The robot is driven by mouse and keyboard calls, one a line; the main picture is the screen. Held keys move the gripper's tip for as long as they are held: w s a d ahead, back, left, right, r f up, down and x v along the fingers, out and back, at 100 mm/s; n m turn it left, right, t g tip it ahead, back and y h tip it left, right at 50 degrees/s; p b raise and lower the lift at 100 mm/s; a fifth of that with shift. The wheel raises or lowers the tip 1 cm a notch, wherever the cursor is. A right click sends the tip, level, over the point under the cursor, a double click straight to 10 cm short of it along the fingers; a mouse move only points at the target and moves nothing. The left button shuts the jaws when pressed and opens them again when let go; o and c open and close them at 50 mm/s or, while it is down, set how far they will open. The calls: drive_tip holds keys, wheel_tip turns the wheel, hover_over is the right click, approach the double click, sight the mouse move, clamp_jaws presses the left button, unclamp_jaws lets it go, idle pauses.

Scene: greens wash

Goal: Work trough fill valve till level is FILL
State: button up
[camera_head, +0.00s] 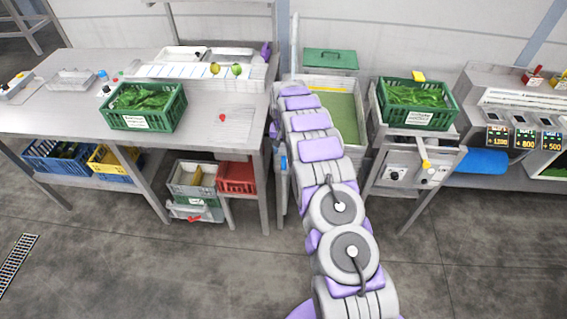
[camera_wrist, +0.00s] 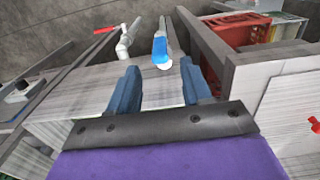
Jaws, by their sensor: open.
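The trough (camera_head: 363,118) stands in the middle of the head view, partly behind my arm, with a green surface inside. In the wrist view a lever with a blue grip and pale tip (camera_wrist: 160,47) lies ahead of my gripper (camera_wrist: 160,78), roughly in line with the gap between its fingers. The dark blue fingers are apart with nothing between them, and no contact with the lever shows. A pale tap with a red handle (camera_wrist: 123,40) is left of the blue lever. In the head view a small blue part (camera_head: 283,162) shows beside my arm. No level marking is readable.
A table with a green crate of greens (camera_head: 147,106) is left of the trough. Another green crate (camera_head: 416,103) sits on a stand at right. A red crate (camera_head: 237,177) is on a low shelf; it also shows in the wrist view (camera_wrist: 238,30). The front floor is clear.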

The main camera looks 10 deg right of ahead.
sight(284, 169)
wheel_tip(284, 169, down, 8)
drive_tip(key=shift+f+b, duration=0.1)
drive_tip(key=shift+b, duration=0.35)
clamp_jaws()
idle(0.4)
